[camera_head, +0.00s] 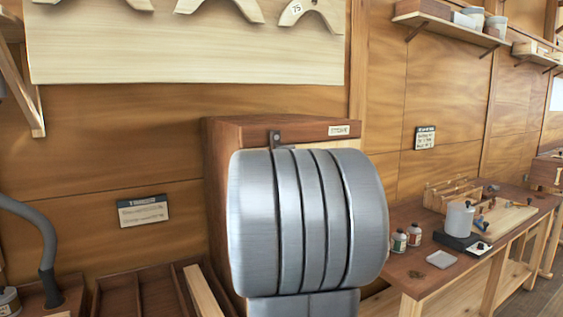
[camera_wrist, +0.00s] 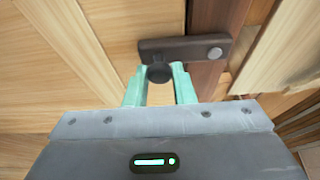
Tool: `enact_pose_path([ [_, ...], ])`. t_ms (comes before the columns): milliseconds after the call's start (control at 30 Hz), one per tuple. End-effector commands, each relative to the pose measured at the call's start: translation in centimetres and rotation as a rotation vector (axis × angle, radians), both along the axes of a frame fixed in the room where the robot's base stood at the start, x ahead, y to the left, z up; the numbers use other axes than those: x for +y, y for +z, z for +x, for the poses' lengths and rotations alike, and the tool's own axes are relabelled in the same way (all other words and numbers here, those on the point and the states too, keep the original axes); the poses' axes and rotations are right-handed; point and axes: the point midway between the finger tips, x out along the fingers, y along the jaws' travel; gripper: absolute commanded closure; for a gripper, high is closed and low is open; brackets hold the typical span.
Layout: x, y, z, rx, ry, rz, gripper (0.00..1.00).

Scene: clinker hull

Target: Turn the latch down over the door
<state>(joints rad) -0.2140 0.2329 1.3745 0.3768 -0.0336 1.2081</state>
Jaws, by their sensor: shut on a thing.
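The latch (camera_wrist: 185,50) is a dark bar with a pale round pivot bolt at its right end and a dark knob (camera_wrist: 159,73) at its left end. In the wrist view it lies about level, from a red-brown strip across onto pale wood (camera_wrist: 105,30). My gripper (camera_wrist: 159,79) has its green fingers on both sides of the knob and is shut on it. In the head view, the upper part of the latch (camera_head: 276,137) shows at the top of a red-brown cabinet (camera_head: 222,150). My grey arm hides the cabinet's front, so the door cannot be seen there.
A workbench (camera_head: 430,278) with bottles, a white pot and a wooden rack stands at the right. Open wooden trays (camera_head: 135,290) and a grey hose (camera_head: 45,245) are at lower left. A pale board (camera_head: 180,55) hangs above the cabinet, and shelves are at upper right.

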Motion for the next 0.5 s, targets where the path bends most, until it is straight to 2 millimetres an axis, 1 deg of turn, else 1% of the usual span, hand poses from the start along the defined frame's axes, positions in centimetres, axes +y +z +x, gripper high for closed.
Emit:
enact_pose_path([
  [133,0.01,-0.10,0.00,0.002,0.000,0.002,1.00],
  [167,0.01,-0.11,0.00,0.002,0.000,0.002,0.75],
  [200,0.01,-0.10,0.00,0.002,0.000,0.001,0.67],
  [267,0.02,-0.09,0.00,0.002,0.000,0.001,0.56],
  [500,0.02,-0.05,-0.01,0.001,0.000,0.000,0.56],
])
